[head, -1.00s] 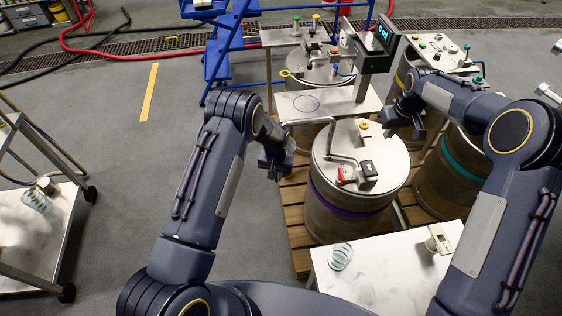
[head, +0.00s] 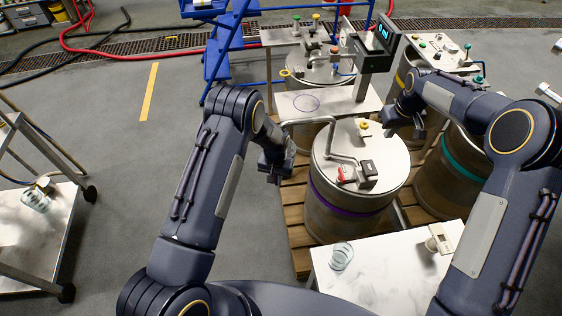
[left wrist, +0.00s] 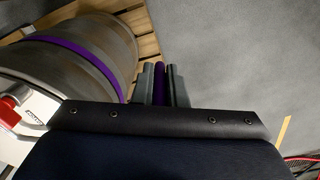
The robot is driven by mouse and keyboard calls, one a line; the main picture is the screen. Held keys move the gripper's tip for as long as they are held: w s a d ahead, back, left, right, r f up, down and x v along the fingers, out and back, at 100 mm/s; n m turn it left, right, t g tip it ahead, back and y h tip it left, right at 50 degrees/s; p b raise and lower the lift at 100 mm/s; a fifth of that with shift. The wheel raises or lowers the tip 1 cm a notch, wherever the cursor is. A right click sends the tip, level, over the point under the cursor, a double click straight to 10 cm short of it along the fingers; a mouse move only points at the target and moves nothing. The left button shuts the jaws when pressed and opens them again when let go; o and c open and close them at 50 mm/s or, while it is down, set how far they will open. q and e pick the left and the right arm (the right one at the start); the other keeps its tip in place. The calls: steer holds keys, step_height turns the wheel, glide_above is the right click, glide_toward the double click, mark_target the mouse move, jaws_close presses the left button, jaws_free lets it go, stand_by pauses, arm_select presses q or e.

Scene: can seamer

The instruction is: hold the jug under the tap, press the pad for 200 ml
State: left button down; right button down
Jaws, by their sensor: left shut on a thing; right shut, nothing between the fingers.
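My left gripper (head: 274,170) is left of the purple-banded drum (head: 345,215), below the end of its bent metal pipe (head: 300,121). In the left wrist view, its fingers (left wrist: 159,85) are shut on a narrow purple piece (left wrist: 159,82). This may be the jug's handle, but I cannot make out a jug body. I cannot tell which part is the pad. My right gripper (head: 393,130) is shut and empty, to the right behind the drum.
A lit display (head: 383,36) stands on a post behind the drum. A teal-banded drum (head: 440,185) is close on the right. A white table (head: 390,275) in front holds a clear glass (head: 341,256). Open floor (head: 110,120) lies to the left.

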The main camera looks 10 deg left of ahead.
arm_select(q)
steer(key=s+d, duration=0.2)
steer(key=s, duration=0.8)
steer(key=shift+d, duration=0.25)
stand_by(0.4)
